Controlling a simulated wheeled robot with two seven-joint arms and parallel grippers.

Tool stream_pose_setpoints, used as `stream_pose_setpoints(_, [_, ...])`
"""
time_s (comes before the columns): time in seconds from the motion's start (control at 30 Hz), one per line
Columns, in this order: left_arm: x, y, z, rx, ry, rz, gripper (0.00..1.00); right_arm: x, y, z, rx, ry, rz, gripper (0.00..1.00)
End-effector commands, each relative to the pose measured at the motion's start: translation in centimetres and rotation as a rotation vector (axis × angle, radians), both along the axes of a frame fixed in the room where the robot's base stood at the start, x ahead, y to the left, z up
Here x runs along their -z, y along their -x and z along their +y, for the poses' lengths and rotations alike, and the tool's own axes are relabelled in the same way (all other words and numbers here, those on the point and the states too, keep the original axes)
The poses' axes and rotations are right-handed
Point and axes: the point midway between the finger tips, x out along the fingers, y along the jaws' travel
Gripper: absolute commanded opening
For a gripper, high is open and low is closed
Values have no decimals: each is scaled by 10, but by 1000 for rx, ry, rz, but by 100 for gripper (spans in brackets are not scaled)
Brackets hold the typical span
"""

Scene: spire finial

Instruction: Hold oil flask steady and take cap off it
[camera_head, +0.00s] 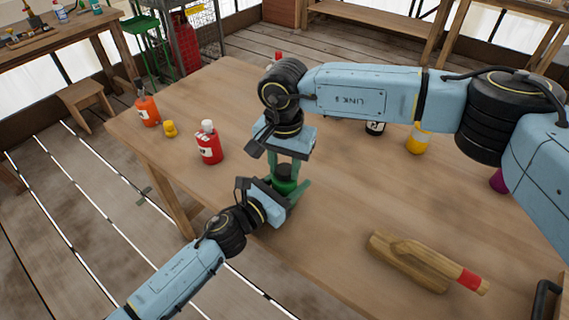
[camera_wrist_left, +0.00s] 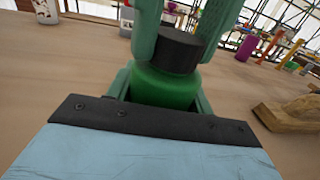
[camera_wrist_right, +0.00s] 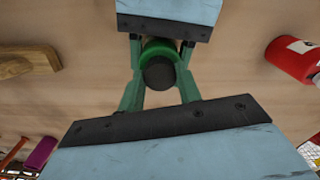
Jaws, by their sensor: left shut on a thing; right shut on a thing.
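The oil flask is a green bottle with a black cap, upright on the wooden table. Its green body (camera_wrist_left: 166,84) and black cap (camera_wrist_left: 175,50) show in the left wrist view. My left gripper (camera_head: 290,196) is shut on the flask's body from the near side, low over the table. My right gripper (camera_head: 285,168) comes down from above and is shut on the black cap, which also shows in the right wrist view (camera_wrist_right: 158,72). The cap sits on the flask's neck. The flask is partly hidden by the fingers in the head view.
A red bottle (camera_head: 209,146) stands left of the flask, with a yellow item (camera_head: 170,129) and an orange bottle (camera_head: 147,110) beyond. A yellow container (camera_head: 418,140) stands behind. Bare table (camera_head: 335,200) lies right of the flask.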

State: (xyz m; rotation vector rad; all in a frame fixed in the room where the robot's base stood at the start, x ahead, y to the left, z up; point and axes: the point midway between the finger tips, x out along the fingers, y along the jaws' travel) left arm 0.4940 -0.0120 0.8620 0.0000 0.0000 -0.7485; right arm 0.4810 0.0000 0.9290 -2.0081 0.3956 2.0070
Motion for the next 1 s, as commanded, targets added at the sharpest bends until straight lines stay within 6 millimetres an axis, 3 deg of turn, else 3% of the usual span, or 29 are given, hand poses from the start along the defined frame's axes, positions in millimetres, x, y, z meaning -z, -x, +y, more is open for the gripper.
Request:
stream_pose_setpoints(0.43, [1,0,0,-1,-1,0,0,-2,0,0,3,0,0,7])
stream_pose_setpoints(1.0, [1,0,0,-1,-1,0,0,-21,0,0,3,0,0,7])
